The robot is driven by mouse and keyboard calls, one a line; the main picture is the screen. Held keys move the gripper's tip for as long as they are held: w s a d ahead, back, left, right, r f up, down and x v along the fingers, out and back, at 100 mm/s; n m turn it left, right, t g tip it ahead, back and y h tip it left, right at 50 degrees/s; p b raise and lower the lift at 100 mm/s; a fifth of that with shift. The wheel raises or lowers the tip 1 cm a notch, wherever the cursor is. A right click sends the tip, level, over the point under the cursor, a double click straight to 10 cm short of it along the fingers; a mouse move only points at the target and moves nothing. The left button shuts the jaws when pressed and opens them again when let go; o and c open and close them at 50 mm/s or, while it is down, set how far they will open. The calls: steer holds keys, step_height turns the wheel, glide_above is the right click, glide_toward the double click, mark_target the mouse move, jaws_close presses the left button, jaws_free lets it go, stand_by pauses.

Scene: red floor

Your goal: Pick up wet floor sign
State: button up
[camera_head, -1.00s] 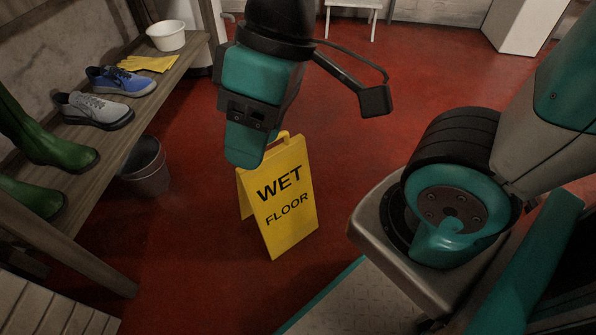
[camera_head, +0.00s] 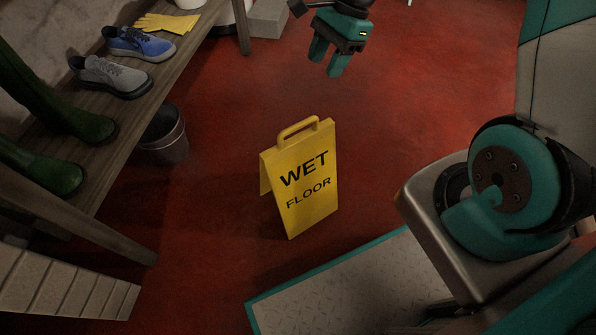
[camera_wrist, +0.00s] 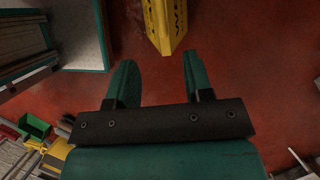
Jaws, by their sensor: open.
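The yellow wet floor sign (camera_head: 306,185) stands upright and folded out on the red floor in the middle of the head view. It has black lettering and a loop handle (camera_head: 298,127) on top. My gripper (camera_head: 325,68) is open and empty, above and beyond the sign in the head view, clear of it. In the wrist view my gripper (camera_wrist: 157,75) has its two teal fingers apart, and part of the sign (camera_wrist: 165,22) shows at the top edge, past the fingertips and cut off by the frame.
A wooden bench (camera_head: 150,107) along the left holds green boots (camera_head: 70,110), a grey shoe (camera_head: 112,76), a blue shoe (camera_head: 140,42) and yellow gloves (camera_head: 166,22). A dark bucket (camera_head: 165,135) stands under it.

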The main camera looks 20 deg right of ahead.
steer(key=b, duration=0.6)
glide_toward(300, 123)
steer(key=shift+m, duration=0.3)
steer(key=x, duration=0.5)
steer(key=shift+f, duration=0.25)
steer(key=b+x, duration=0.4)
steer(key=x, duration=0.2)
steer(key=shift+b, duration=0.3)
steer(key=shift+r, duration=0.15)
jaws_close()
